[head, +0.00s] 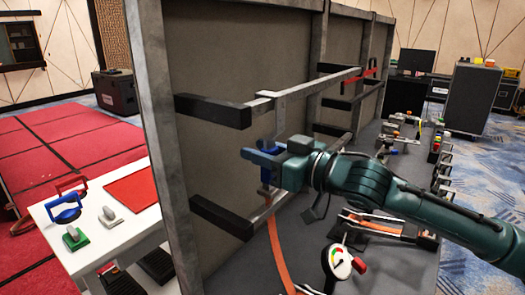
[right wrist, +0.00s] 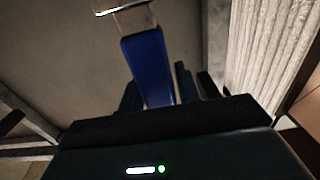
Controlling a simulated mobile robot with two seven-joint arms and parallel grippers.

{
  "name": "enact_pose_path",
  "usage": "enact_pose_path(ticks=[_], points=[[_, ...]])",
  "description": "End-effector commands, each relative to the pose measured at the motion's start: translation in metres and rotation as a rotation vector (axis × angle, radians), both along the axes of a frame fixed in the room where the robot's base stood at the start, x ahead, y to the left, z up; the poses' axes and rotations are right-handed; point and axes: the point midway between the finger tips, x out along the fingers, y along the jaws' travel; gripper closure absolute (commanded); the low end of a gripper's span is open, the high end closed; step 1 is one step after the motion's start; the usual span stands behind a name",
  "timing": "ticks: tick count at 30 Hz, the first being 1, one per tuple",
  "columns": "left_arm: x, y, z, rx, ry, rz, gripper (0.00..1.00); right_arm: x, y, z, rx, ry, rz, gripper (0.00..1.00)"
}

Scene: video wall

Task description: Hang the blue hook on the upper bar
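The blue hook has a blue grip (head: 267,176) and a flat grey metal upper part (head: 280,118). Its metal top is at the upper bar (head: 316,84); I cannot tell whether it rests on the bar or only overlaps it in view. My right gripper (head: 268,156) appears shut on the blue grip, below the upper bar and in front of the panel. In the right wrist view, the blue grip (right wrist: 148,66) stands between the fingers, with the metal part (right wrist: 128,18) above. The gripper hides part of the grip. My left gripper is not in view.
A lower bar (head: 262,212) runs below, with black end blocks. A red piece (head: 368,73) is at the far end of the upper bar. A grey shelf with several tools lies under my right arm. A white table (head: 120,235) with coloured handles stands left of the panel frame.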

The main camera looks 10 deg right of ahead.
Motion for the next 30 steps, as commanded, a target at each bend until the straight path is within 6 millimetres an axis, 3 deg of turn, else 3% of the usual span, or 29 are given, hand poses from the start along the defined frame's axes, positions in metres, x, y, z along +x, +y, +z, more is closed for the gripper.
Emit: enact_pose_path(ticks=[7,17,30], points=[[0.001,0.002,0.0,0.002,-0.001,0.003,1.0,0.0,0.0,0.0,-0.001,0.001,0.0,0.48],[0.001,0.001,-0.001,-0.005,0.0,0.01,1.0,-0.005,-0.006,-0.002,-0.001,0.003,-0.002,0.48],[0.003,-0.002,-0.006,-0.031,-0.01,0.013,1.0,-0.065,-0.066,-0.003,-0.005,0.002,-0.004,0.48]])
